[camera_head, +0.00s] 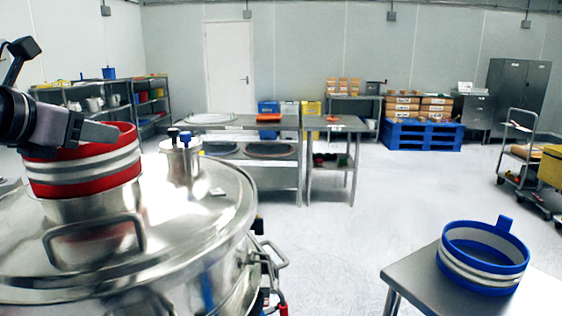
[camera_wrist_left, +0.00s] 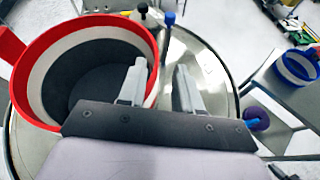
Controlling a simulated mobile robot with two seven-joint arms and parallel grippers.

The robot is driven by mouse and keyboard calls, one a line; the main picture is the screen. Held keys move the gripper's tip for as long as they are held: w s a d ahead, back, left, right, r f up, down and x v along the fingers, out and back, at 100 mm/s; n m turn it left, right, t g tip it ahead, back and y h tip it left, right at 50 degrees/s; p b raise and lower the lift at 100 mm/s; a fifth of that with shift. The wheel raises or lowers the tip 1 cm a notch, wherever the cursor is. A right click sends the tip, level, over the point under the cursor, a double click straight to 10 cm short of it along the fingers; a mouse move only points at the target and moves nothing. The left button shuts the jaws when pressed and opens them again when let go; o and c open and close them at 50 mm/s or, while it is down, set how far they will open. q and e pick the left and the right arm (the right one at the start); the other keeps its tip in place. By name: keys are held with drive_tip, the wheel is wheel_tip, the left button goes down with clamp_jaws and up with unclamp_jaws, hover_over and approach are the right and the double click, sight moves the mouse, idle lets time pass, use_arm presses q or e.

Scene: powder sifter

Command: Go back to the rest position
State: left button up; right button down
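A red ring with pale bands (camera_head: 84,165) sits upright on the steel neck of the large round sifter (camera_head: 205,215) at the left. In the left wrist view the ring (camera_wrist_left: 62,50) has a dark inside. My left gripper (camera_head: 105,133) is at the ring's upper rim. In the left wrist view my left gripper (camera_wrist_left: 158,85) has its fingers apart, one over the ring's inside and one outside its wall, with a gap between them. Whether either finger touches the wall cannot be told. My right gripper is out of view.
A blue ring (camera_head: 483,268) stands on a small steel table (camera_head: 410,276) at the lower right. Steel worktables (camera_head: 300,128), a blue pallet with boxes (camera_head: 420,135) and a trolley (camera_head: 515,150) stand farther back. The floor between is clear.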

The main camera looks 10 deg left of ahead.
use_arm(q)
drive_tip(key=x, duration=0.3)
drive_tip(key=shift+w+f+p, duration=0.1)
drive_tip(key=shift+w+p, duration=0.2)
drive_tip(key=shift+p, duration=0.1)
drive_tip(key=shift+w+r, duration=0.15)
drive_tip(key=shift+r, duration=1.85)
